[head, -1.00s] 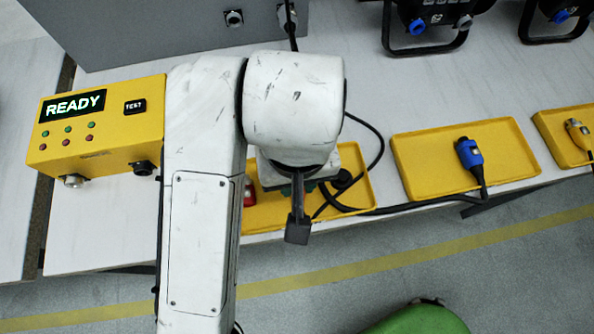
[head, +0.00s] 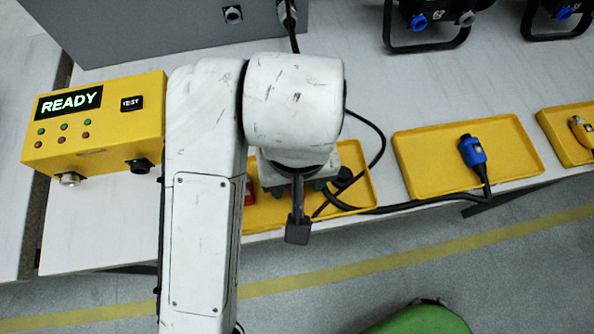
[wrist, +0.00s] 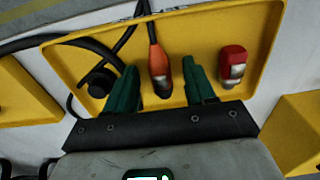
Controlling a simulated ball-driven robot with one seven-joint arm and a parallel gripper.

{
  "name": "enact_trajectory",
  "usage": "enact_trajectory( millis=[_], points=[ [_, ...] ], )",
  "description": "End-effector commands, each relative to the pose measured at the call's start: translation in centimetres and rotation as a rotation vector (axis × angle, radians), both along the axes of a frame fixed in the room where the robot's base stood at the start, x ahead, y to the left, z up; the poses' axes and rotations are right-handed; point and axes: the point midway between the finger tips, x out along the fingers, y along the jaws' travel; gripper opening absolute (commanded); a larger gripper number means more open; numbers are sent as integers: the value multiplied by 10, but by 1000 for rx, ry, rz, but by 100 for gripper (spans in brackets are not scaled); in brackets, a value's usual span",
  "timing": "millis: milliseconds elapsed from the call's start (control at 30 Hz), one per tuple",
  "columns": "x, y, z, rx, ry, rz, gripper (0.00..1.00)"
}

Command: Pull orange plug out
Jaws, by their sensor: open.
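The orange plug (wrist: 158,58) shows in the wrist view, with an orange body, a grey metal end and a black cable running up from it. It lies over a yellow tray (wrist: 205,30). My gripper (wrist: 159,68) is open, with one green finger on each side of the plug in the picture. Gaps show between the plug and both fingers; I cannot tell how far above it they are. Whether the plug's metal end sits in anything is unclear.
A red connector (wrist: 233,64) lies right of my fingers, and a black round connector (wrist: 98,82) left. A blue plug (head: 472,151) lies in another tray (head: 415,180). A yellow READY box (head: 100,122) stands left of my arm. Black cables cross the table.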

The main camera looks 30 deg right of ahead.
Motion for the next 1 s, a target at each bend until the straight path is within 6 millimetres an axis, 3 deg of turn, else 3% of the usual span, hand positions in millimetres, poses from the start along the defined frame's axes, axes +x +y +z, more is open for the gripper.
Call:
enact_trajectory(
  millis=[233,700,1000],
  points=[
    [0,1,14,3,-2,-2,54],
    [-1,1,95,3,-1,-2,54],
    [-2,1,108,0,0,0,54]
  ],
)
